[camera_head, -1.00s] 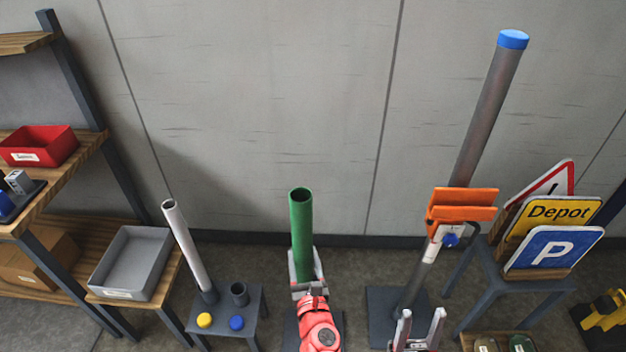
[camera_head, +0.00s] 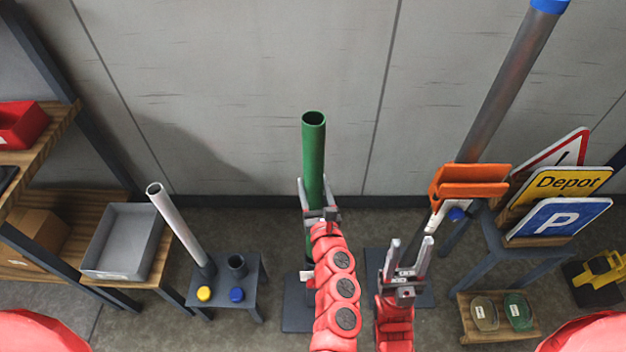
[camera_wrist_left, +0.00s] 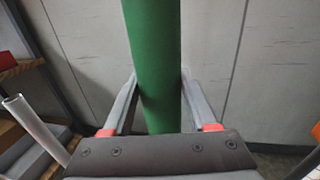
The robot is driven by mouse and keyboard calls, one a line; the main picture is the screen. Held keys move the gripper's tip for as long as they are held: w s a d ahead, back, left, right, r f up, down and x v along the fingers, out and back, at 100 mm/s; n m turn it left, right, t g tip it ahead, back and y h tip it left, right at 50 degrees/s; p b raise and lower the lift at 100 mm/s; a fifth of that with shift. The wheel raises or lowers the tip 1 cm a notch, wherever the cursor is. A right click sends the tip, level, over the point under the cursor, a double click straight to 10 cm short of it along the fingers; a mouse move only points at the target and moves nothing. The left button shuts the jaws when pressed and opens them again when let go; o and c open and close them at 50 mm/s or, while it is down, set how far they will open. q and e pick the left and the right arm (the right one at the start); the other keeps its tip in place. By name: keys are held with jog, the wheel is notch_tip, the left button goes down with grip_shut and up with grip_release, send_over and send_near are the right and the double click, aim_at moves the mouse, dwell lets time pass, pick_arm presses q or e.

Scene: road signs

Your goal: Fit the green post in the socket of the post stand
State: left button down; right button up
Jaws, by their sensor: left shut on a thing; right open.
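The green post (camera_head: 314,150) stands close to upright in the middle of the head view, with its open top end visible. My left gripper (camera_head: 319,203) is shut on its middle. The post also shows between the fingers in the left wrist view (camera_wrist_left: 155,60). A dark base plate (camera_head: 297,318), seemingly the post stand, lies on the floor beneath the post. My left arm hides the post's lower end and the socket, so I cannot tell whether the post is in it. My right gripper (camera_head: 411,245) is open and empty, to the right of the post.
A tall grey post (camera_head: 505,85) with an orange clamp (camera_head: 468,182) leans at the right. Road signs (camera_head: 560,220) stand on a rack beside it. A low stool (camera_head: 225,290) with a white tube (camera_head: 180,230) and a grey tray (camera_head: 122,240) are at the left.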

aim_at(315, 208)
pick_arm(q)
jog(key=f, duration=0.3)
jog(key=shift+w+b, duration=0.2)
jog(key=shift+b, duration=0.1)
jog(key=shift+s+f, duration=0.1)
jog(key=shift+f, duration=0.45)
notch_tip(315, 208, down, 2)
jog(key=shift+f+b, duration=0.2)
jog(key=shift+b, duration=0.2)
notch_tip(315, 208, down, 3)
jog(key=shift+f+b, duration=0.1)
jog(key=shift+b, duration=1.15)
notch_tip(315, 208, down, 4)
jog(key=b, duration=0.6)
jog(key=shift+f, duration=0.25)
jog(key=shift+f+b, duration=0.1)
jog(key=shift+b, duration=0.3)
jog(key=shift+c, duration=0.5)
grip_release()
